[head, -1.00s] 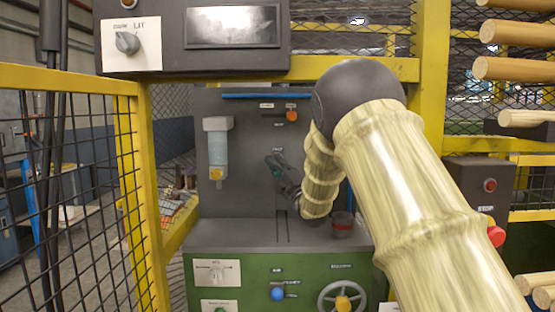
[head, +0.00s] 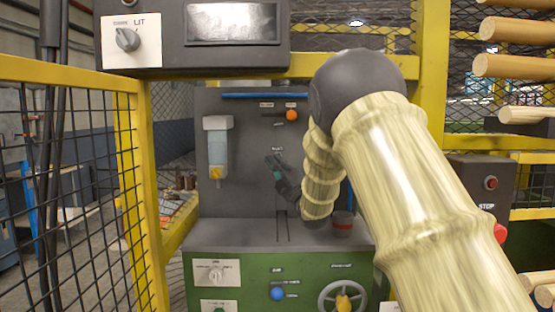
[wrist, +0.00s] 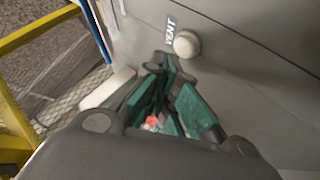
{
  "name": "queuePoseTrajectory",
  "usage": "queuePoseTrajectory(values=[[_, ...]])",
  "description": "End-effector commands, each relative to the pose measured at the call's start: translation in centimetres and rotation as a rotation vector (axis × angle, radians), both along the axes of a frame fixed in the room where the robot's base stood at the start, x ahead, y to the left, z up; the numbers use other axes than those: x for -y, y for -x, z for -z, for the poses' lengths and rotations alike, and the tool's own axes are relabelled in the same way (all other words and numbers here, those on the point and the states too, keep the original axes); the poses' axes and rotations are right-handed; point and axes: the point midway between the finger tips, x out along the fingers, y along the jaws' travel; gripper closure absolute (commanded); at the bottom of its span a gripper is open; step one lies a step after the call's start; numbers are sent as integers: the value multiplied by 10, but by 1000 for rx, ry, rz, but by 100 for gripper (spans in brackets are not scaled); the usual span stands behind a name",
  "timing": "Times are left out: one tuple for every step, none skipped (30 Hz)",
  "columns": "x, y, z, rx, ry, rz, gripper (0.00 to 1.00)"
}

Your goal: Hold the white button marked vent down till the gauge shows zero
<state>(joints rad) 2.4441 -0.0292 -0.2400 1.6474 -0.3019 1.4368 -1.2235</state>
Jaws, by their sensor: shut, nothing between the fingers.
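The white round vent button (wrist: 187,43) sits on the grey panel in the wrist view, just right of the word VENT (wrist: 172,28). My gripper (wrist: 166,62) is shut with nothing in it. Its fingertips, with green pads, are just below and left of the button in that view and look apart from it. In the head view my gripper (head: 274,160) is in front of the dark panel (head: 245,130), just below a small label (head: 277,149). I cannot make out the button there. I cannot make out a gauge or its reading in either view.
A clear container with a yellow knob (head: 216,150) hangs left on the panel; an orange knob (head: 291,115) is at upper right. A dark pot with a red band (head: 342,222) stands on the ledge near my arm. Yellow posts (head: 145,200) and mesh frame the opening.

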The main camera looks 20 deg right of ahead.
Motion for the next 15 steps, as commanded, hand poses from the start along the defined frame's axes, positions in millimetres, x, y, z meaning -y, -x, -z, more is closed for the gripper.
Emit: queuePoseTrajectory(values=[[-1, 2, 0, 0, 0, 0, 100], [-1, 3, 1, 0, 0, 0, 100], [-2, 5, 1, 0, 1, -1, 100], [-3, 7, 1, 1, 0, -1, 100], [-3, 10, 1, 1, 0, -1, 100], [-4, 13, 1, 0, 1, -1, 100], [-5, 15, 2, 0, 1, -1, 100], [-6, 17, 2, 0, 1, -1, 100], [-7, 20, 1, 1, 2, -1, 100], [-7, 22, 1, 2, 1, -1, 100], [-8, 24, 1, 1, 1, 0, 100], [-9, 27, 1, 1, 0, -1, 100], [-9, 29, 1, 1, 0, -1, 100], [-10, 31, 1, 1, 0, -1, 100], [-11, 34, 1, 1, 0, -1, 100]])
